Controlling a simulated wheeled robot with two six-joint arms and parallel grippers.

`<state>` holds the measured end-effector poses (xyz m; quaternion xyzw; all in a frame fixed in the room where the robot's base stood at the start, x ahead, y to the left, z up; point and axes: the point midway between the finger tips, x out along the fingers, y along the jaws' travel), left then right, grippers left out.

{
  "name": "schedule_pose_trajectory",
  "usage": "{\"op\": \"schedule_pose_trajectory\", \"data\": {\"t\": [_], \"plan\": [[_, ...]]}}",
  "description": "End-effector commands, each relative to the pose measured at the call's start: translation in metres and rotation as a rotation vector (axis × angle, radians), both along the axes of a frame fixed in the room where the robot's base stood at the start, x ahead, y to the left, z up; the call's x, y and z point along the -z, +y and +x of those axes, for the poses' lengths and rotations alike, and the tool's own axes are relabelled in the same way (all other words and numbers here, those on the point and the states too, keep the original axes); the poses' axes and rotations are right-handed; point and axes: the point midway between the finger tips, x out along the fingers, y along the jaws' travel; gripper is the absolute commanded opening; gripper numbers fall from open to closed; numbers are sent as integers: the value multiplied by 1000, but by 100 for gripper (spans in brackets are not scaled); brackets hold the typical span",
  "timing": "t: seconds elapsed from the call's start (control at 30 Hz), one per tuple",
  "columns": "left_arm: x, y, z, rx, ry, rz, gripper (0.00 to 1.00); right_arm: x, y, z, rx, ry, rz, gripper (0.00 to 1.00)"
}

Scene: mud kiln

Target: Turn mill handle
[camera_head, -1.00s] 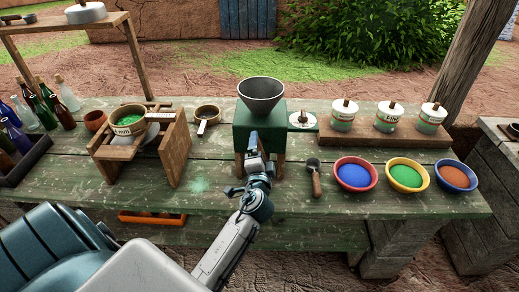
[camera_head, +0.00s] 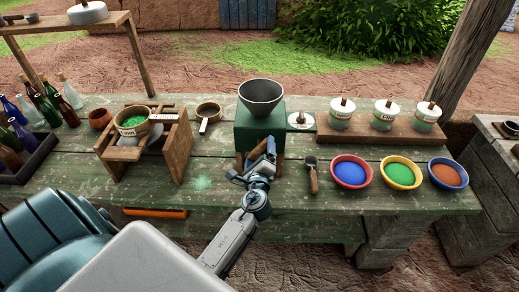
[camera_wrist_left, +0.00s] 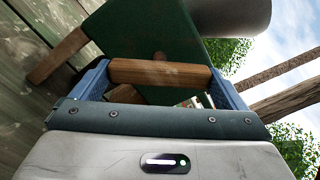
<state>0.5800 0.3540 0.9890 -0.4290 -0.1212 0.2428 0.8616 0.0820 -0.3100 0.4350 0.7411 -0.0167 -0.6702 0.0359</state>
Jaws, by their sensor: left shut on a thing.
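The mill is a green box (camera_head: 259,119) with a dark grey funnel (camera_head: 261,95) on top, standing on wooden legs on the green table. My left gripper (camera_head: 268,158) is at the front of the mill. In the left wrist view, its blue fingers (camera_wrist_left: 162,82) are shut on the wooden mill handle (camera_wrist_left: 160,73), which lies across between them. The green mill body (camera_wrist_left: 150,35) is right behind the handle there. In the head view the handle is mostly hidden by the gripper. My right gripper is not in view.
Bowls of blue (camera_head: 351,172), green (camera_head: 404,172) and orange-brown powder (camera_head: 448,175) stand right of the mill, with a scoop (camera_head: 312,174) beside them. Lidded jars (camera_head: 383,115) stand behind. A wooden stand (camera_head: 150,145) and bottles (camera_head: 48,100) are at left.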

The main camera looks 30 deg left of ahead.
Motion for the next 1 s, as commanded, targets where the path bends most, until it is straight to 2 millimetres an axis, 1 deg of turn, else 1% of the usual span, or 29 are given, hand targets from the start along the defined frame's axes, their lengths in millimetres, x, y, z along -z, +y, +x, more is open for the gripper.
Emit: {"op": "schedule_pose_trajectory", "data": {"t": [0.03, 0.1, 0.3, 0.5, 0.7, 1.0], "plan": [[-2, 0, 0, 0, 24, 36, 72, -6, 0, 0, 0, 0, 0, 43], [-2, 0, 0, 0, 55, 86, 72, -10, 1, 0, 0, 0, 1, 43], [-1, 0, -1, -1, 129, 207, 72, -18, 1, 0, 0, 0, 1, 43], [0, 0, -1, 0, 180, 288, 72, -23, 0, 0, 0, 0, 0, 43], [1, 0, -1, 0, 204, 331, 72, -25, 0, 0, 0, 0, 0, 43], [2, 0, -1, 0, 211, 342, 72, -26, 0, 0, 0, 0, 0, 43]]}}
